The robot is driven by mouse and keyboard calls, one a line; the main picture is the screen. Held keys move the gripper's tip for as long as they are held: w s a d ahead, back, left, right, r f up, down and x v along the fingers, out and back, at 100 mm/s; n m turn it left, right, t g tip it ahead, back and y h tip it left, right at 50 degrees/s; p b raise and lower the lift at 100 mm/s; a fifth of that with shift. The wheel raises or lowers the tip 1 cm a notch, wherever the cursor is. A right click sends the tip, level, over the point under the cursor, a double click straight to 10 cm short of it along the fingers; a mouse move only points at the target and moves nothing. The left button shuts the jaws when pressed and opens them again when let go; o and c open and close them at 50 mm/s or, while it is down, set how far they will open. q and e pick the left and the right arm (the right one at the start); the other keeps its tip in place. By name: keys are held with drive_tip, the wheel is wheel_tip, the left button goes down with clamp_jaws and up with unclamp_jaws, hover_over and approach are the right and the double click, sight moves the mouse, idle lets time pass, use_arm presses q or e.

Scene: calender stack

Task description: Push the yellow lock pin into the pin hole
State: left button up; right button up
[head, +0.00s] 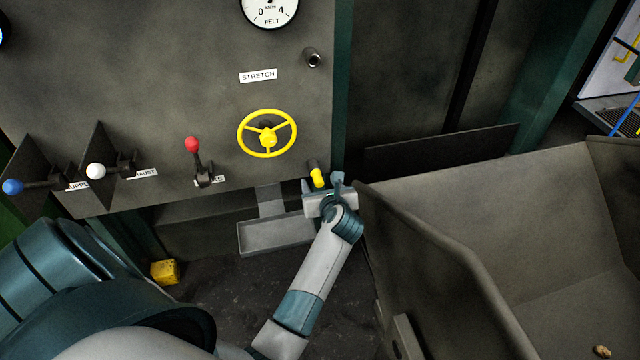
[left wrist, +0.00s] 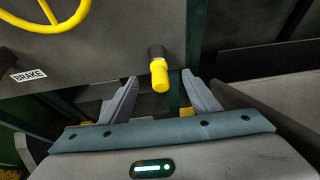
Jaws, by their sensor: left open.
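The yellow lock pin (head: 317,178) sticks out of a dark collar at the lower right corner of the grey panel. In the left wrist view the pin (left wrist: 159,77) shows its yellow end toward me, with the dark collar (left wrist: 156,53) behind it. The hole itself is hidden. My left gripper (head: 322,183) is open at the pin. In the left wrist view its two fingers stand apart, one on each side of the yellow end, with visible gaps. I cannot tell whether any part of the gripper touches the pin. My right gripper is not in view.
A yellow handwheel (head: 267,135) and a red-knobbed lever (head: 192,145) are on the panel left of the pin. A small grey tray (head: 270,238) hangs below. A large grey bin (head: 440,235) stands close on the right. A yellow block (head: 165,272) lies on the floor.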

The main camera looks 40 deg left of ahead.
use_arm(q)
drive_tip(key=shift+s+d, duration=0.1)
drive_tip(key=shift+d, duration=0.05)
drive_tip(key=s+d, duration=0.4)
drive_tip(key=d, duration=0.1)
drive_tip(key=shift+s+d+f+p, duration=0.15)
drive_tip(key=shift+s+d+p, duration=0.15)
drive_tip(key=shift+p, duration=0.1)
idle(0.8)
drive_tip(key=shift+w+a, duration=1)
drive_tip(key=shift+a, duration=0.2)
drive_tip(key=shift+w+a, duration=0.85)
drive_tip(key=shift+a, duration=0.2)
